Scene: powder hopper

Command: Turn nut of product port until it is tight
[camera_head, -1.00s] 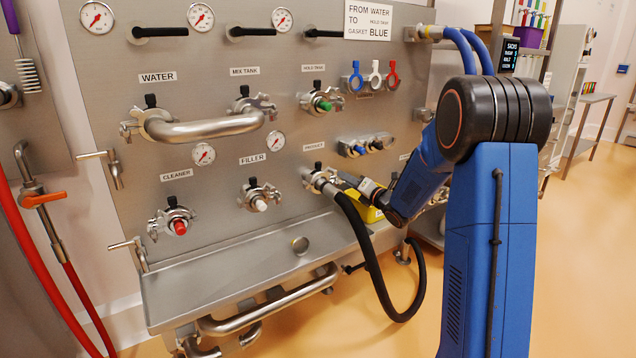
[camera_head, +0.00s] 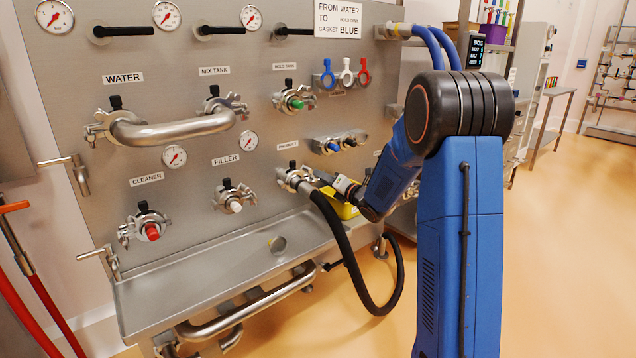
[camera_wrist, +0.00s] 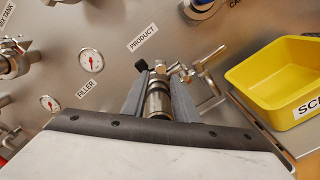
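The product port (camera_head: 291,178) is on the steel panel under its PRODUCT label, with a clamp and a black hose on it. In the wrist view the port's clamp (camera_wrist: 160,67) shows just beyond my fingertips, with small metal clamp parts to its right; I cannot tell clearly which is the nut. My gripper (camera_wrist: 158,80) has its fingers apart, with the metal hose end (camera_wrist: 158,100) between and behind them. I see no finger closed on the nut. In the head view my gripper (camera_head: 322,179) is at the port's right side, small and partly merged with the hose.
The black hose (camera_head: 350,250) loops down right of the steel tray (camera_head: 200,262). A yellow bin (camera_wrist: 280,75) stands right of the port. The filler port (camera_head: 233,198) is to the left. The floor at right is clear.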

